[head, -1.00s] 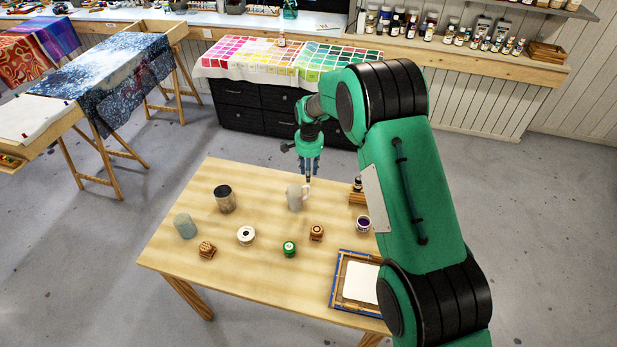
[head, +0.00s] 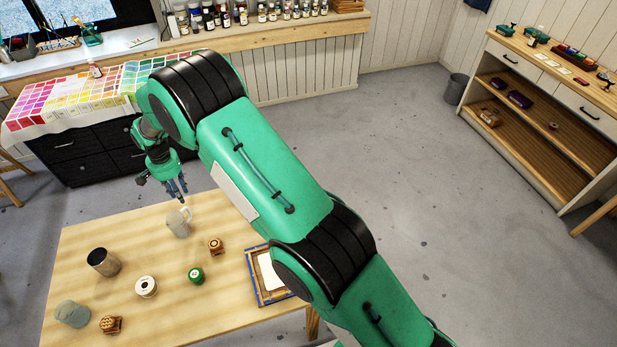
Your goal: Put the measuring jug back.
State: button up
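The measuring jug (head: 178,224), a pale translucent jug with a handle, stands upright near the far edge of the wooden table (head: 130,225) in the head view. My gripper (head: 180,196) points down just above and behind the jug, close to its rim and handle. Whether it touches the jug is not clear. The fingers are small here, and I cannot tell how far apart they are. The jug seems to rest on the table.
Open shelves (head: 545,125) stand at the right. The floor between is clear.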

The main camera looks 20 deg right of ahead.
jog(key=s+d+r+n+t, duration=0.1)
jog(key=s+d+r, duration=0.3)
jog(key=d+r, duration=0.55)
jog(key=s+d+r, duration=0.4)
jog(key=d+r, duration=0.3)
jog(key=r, duration=0.6)
jog(key=s+d+r+n+t, duration=0.1)
jog(key=s+d+r, duration=0.3)
jog(key=d+r, duration=0.55)
jog(key=s+d+r+t, duration=0.1)
jog(key=s+d+r, duration=0.3)
jog(key=s, duration=0.4)
jog(key=s+d+r+n+t, duration=0.1)
jog(key=s+d+r, duration=0.2)
jog(key=s+d, duration=0.35)
jog(key=s+d+r+t, duration=0.15)
jog(key=s+r, duration=0.25)
jog(key=s, duration=0.5)
jog(key=s+d+f, duration=0.2)
jog(key=s+d, duration=0.2)
jog(key=s, duration=0.6)
jog(key=shift+s+d+f+n, duration=0.2)
jog(key=shift+s+f+n, duration=0.1)
jog(key=shift+s, duration=0.1)
jog(key=shift+f, duration=0.1)
